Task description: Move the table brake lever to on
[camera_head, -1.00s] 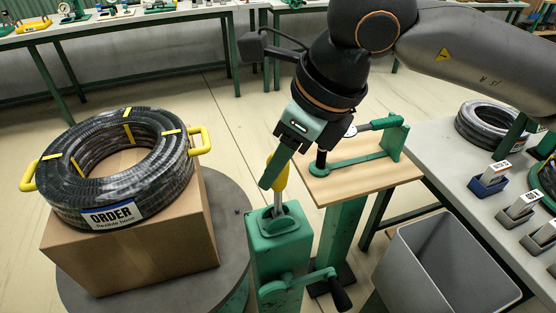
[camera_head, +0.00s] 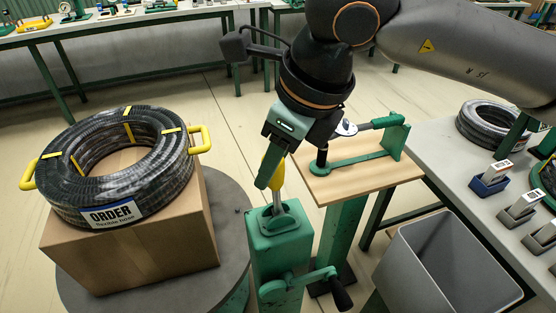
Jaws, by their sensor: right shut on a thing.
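The brake lever has a yellow grip (camera_head: 276,180) on a metal shaft that rises from a green post (camera_head: 280,240). The lever leans slightly left of upright. My right gripper (camera_head: 272,176) comes down from above and is shut on the yellow grip; its green finger covers part of the grip. The round grey table (camera_head: 236,225) stands to the left of the post. My left gripper is not in view.
A cardboard box (camera_head: 130,250) on the round table bears a black hose coil (camera_head: 75,200) with yellow handles. A crank (camera_head: 322,276) sticks out from the post. A wooden board with a green clamp (camera_head: 350,170) stands behind right. A grey bin (camera_head: 440,265) is at right.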

